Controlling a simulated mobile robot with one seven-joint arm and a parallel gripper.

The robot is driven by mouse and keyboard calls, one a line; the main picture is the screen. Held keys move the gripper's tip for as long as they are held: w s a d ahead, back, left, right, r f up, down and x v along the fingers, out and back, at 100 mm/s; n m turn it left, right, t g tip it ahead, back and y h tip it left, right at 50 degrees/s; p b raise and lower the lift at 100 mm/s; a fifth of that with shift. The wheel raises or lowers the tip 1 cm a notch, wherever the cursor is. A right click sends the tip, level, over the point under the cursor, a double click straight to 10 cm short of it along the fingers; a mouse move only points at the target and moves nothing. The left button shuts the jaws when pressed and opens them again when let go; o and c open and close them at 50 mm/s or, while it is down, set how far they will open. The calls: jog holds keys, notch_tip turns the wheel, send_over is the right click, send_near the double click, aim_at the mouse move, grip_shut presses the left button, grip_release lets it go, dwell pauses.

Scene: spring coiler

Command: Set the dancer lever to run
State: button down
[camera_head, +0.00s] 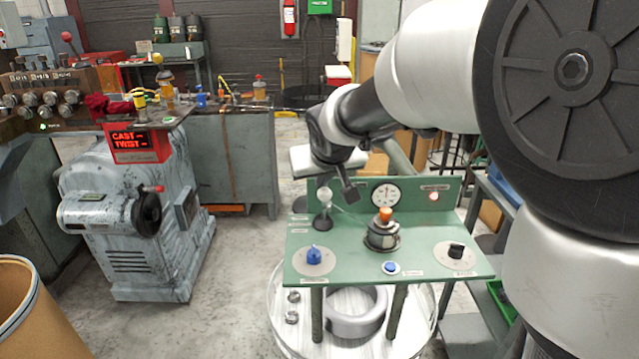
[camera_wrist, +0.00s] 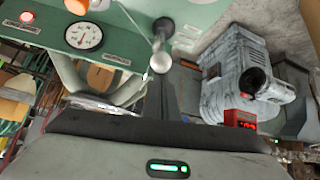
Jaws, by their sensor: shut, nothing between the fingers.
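A lever with a pale ball knob (camera_head: 324,195) stands at the back left of the green control panel (camera_head: 350,268), on a dark round base. I take it to be the dancer lever, but its label is too small to read. The ball (camera_wrist: 160,62) and its rod also show in the wrist view, just beyond my fingers. My gripper (camera_head: 350,193) is shut and empty, pointing down just right of the ball in the head view. In the wrist view, its dark fingers (camera_wrist: 169,95) are close to the ball; I cannot tell whether they touch it.
A round gauge (camera_head: 386,194) and a red lamp (camera_head: 433,196) are on the panel's back plate. An orange-topped post (camera_head: 384,230), a blue knob (camera_head: 314,255), a blue button (camera_head: 390,267) and a black knob (camera_head: 455,250) stand on the panel. A grey machine (camera_head: 130,220) is at left.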

jog(key=shift+s+f, duration=0.5)
jog(key=shift+s, duration=0.05)
jog(key=w+a+r+p, duration=0.1)
jog(key=w+r+p, duration=0.1)
jog(key=w+r, duration=0.15)
jog(key=s+f+v, duration=0.1)
jog(key=v, duration=0.8)
jog(key=shift+s, duration=0.45)
jog(key=shift+d, duration=0.15)
